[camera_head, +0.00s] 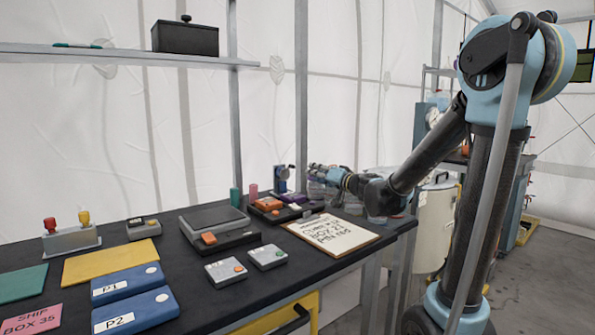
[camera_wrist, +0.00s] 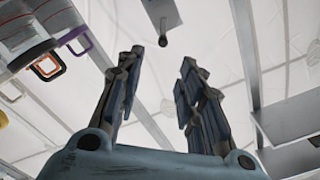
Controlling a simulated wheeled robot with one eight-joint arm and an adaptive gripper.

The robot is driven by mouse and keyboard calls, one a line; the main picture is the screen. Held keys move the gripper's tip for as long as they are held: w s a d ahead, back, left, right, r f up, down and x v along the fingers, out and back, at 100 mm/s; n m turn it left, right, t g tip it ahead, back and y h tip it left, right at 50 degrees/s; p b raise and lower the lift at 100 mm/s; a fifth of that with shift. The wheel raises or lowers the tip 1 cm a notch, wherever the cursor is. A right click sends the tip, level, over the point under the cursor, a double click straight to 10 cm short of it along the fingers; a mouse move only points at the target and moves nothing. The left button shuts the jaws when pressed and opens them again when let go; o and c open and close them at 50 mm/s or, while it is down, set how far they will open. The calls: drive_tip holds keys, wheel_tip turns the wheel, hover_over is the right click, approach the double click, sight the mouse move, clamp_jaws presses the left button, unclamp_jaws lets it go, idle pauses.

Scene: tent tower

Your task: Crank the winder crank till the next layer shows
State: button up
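A small blue-purple device with a round grey part (camera_head: 282,174) stands at the far end of the dark bench; it may be the winder, but it is too small to be sure. My gripper (camera_head: 312,171) is just right of it, low over the bench end. In the wrist view my gripper (camera_wrist: 160,78) has its two fingers spread, with nothing between them. A grey bar with a dark round end (camera_wrist: 163,39) shows beyond the fingertips, apart from them; it looks like a crank arm, though I cannot tell for certain. No layer can be made out.
The dark bench (camera_head: 165,238) holds a clipboard with a written sheet (camera_head: 332,235), a grey scale-like device (camera_head: 215,219), two small button boxes, blue folders (camera_head: 135,310) and stamps. Clear rounded items lie under my gripper. A shelf (camera_head: 120,56) hangs above.

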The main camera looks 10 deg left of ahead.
sight(294, 167)
drive_tip(key=x, duration=1.3)
drive_tip(key=shift+a, duration=0.3)
